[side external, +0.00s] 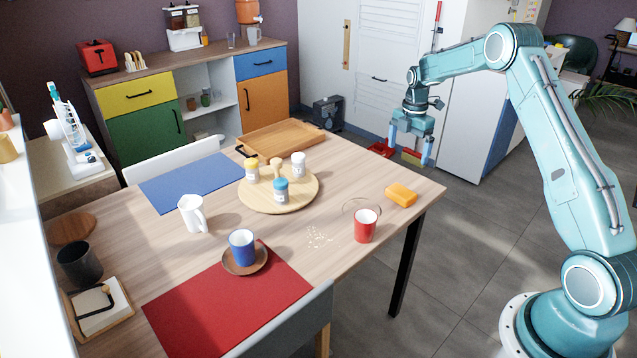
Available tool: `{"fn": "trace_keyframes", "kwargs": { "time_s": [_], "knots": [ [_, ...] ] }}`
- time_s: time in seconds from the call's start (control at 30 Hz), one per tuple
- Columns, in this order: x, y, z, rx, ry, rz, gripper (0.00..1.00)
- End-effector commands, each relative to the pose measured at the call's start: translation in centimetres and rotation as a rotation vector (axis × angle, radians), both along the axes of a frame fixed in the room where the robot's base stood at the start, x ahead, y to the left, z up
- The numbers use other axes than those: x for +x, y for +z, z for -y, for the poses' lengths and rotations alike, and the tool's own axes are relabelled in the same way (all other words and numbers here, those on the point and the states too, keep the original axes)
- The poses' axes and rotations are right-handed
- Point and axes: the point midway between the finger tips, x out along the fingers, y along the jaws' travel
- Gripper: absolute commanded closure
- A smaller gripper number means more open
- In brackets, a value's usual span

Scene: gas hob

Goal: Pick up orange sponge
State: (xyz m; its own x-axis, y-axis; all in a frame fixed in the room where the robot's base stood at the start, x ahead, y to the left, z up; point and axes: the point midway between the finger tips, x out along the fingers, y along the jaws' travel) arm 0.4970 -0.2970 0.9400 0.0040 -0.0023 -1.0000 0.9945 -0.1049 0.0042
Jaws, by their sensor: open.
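The orange sponge (401,195) lies flat on the wooden table (350,165), near its right corner. It is a small orange block and nothing covers it. My gripper (409,157) hangs from my arm above and beyond the sponge in the side external view, pointing down. Its two light blue fingers are apart, and it is not touching the sponge.
A round board (262,200) holds several small jars. A wooden tray (281,139) lies at the back. Crumbs (319,237) lie mid-table. The tabletop right around the sponge is clear.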

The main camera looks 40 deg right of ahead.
Motion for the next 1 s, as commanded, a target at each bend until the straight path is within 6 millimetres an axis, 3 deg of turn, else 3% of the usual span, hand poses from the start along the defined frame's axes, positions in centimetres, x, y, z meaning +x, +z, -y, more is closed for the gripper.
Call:
{"fn": "trace_keyframes", "kwargs": {
  "time_s": [0.47,1.0],
  "knots": [
    [0.0,-1.7,0.4,0.004,0.018,-0.006,0.00],
    [0.0,-8.6,0.4,0.002,0.017,-0.005,0.00]
  ]
}}
